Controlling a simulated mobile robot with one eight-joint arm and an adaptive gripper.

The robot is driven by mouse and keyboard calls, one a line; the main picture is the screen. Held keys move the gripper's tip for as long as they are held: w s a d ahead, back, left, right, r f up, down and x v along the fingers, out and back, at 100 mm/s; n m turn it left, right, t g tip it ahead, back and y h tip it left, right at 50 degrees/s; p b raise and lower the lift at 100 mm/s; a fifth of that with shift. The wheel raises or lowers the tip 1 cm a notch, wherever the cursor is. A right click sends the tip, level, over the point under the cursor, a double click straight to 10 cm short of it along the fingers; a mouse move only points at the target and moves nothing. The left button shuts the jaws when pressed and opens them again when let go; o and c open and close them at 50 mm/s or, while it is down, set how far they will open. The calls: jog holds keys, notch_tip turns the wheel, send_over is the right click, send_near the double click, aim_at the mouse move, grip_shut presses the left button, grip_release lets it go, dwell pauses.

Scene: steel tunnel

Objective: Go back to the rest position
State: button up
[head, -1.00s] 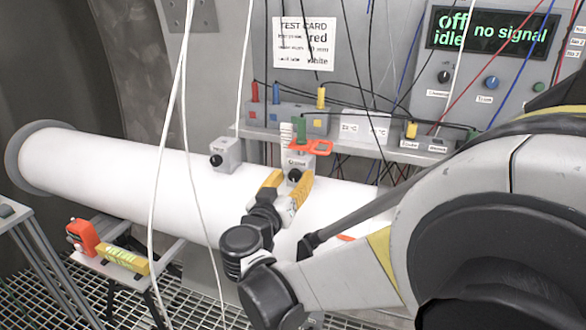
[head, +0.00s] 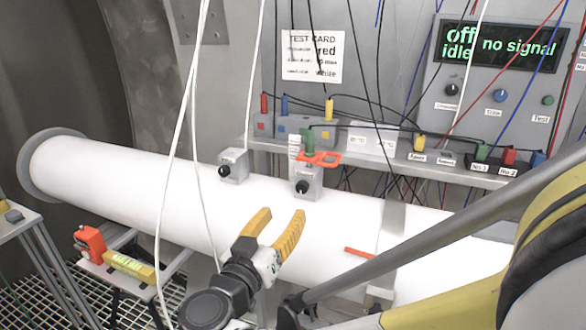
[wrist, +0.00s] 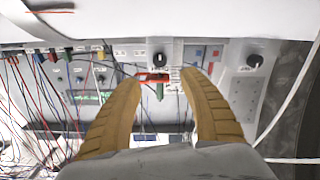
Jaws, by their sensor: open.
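My gripper (head: 272,232) is open and empty, with its two yellow fingers spread above the white pipe (head: 120,180) in the head view. In the wrist view my gripper (wrist: 165,90) points toward a grey block with a black knob (wrist: 158,60), and nothing is between the fingers. In the head view that knobbed block (head: 310,182) stands on the pipe beyond the fingertips, clear of them. A green plug with an orange-red clip (head: 320,157) sits at its top.
A second knobbed block (head: 234,165) stands on the pipe to the left. White cables (head: 192,110) hang left of my gripper. A shelf of coloured plugs (head: 350,135) and a panel reading "off idle, no signal" (head: 500,50) lie behind. A red device (head: 90,243) rests lower left.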

jog(key=s+d+f+g, duration=0.1)
jog(key=d+f+g, duration=0.1)
jog(key=d, duration=0.4)
jog(key=s+d+f+g, duration=0.1)
jog(key=d+g, duration=0.2)
jog(key=d, duration=0.3)
jog(key=s+d+f+n+g, duration=0.1)
jog(key=d+f+g, duration=0.1)
jog(key=d, duration=0.4)
jog(key=shift+s+f+y, duration=0.15)
jog(key=shift+f+y, duration=0.15)
jog(key=s+d+f+g+y, duration=0.1)
jog(key=s+d+y, duration=0.1)
jog(key=s, duration=0.4)
jog(key=s+d+f+n+g+y, duration=0.1)
jog(key=s+d+f+y, duration=0.1)
jog(key=s, duration=0.4)
jog(key=shift+s+d+f+g+y, duration=0.2)
jog(key=shift+s+g+y, duration=0.15)
jog(key=shift+y, duration=0.45)
